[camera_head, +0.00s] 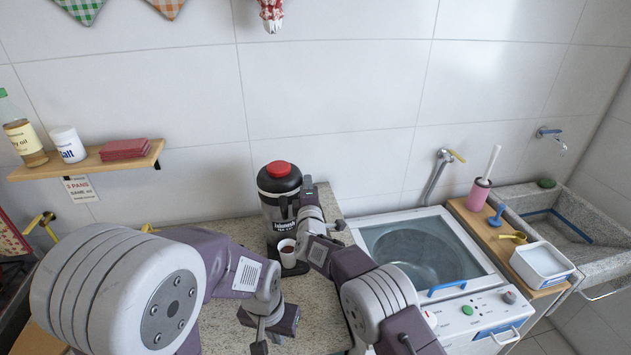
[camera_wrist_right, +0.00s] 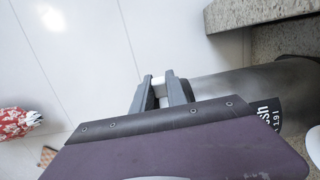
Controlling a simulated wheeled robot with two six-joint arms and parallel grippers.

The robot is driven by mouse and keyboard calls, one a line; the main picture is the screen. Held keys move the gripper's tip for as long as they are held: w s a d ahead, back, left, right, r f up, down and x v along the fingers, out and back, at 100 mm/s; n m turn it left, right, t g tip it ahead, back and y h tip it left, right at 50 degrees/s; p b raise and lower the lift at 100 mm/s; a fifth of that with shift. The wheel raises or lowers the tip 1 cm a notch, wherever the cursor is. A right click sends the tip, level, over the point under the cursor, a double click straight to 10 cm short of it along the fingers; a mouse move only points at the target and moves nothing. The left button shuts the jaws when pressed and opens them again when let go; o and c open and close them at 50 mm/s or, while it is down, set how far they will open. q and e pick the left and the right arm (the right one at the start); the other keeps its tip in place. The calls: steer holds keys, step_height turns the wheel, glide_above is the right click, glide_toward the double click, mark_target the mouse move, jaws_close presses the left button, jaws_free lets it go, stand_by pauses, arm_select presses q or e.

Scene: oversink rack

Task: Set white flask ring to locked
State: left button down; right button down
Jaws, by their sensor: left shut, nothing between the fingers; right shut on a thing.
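A black flask (camera_head: 272,208) with a red top (camera_head: 279,169) and white lettering stands on the speckled counter against the tiled wall. My right gripper (camera_head: 308,190) is at the flask's right side, near its upper part. In the right wrist view its fingers (camera_wrist_right: 160,88) are shut on a small white piece (camera_wrist_right: 159,90) beside the flask's dark body (camera_wrist_right: 235,90). This piece looks like the white ring, but only a little of it shows, and I cannot read its setting. My left gripper (camera_head: 262,338) is shut and empty, low over the counter and apart from the flask.
A white cup (camera_head: 287,254) with dark liquid stands in front of the flask, close below my right arm. A top-loading washer (camera_head: 480,250) is at the right.

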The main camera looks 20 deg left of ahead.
stand_by(0.3)
arm_select(q)
steer(key=shift+w, duration=0.1)
arm_select(e)
steer(key=c, duration=1.3)
jaws_free()
steer(key=shift+w, duration=0.1)
arm_select(q)
step_height(320, 180, down, 3)
steer(key=b, duration=0.2)
steer(key=shift+r+b, duration=0.15)
steer(key=shift+b, duration=0.2)
arm_select(e)
steer(key=shift+v, duration=4.55)
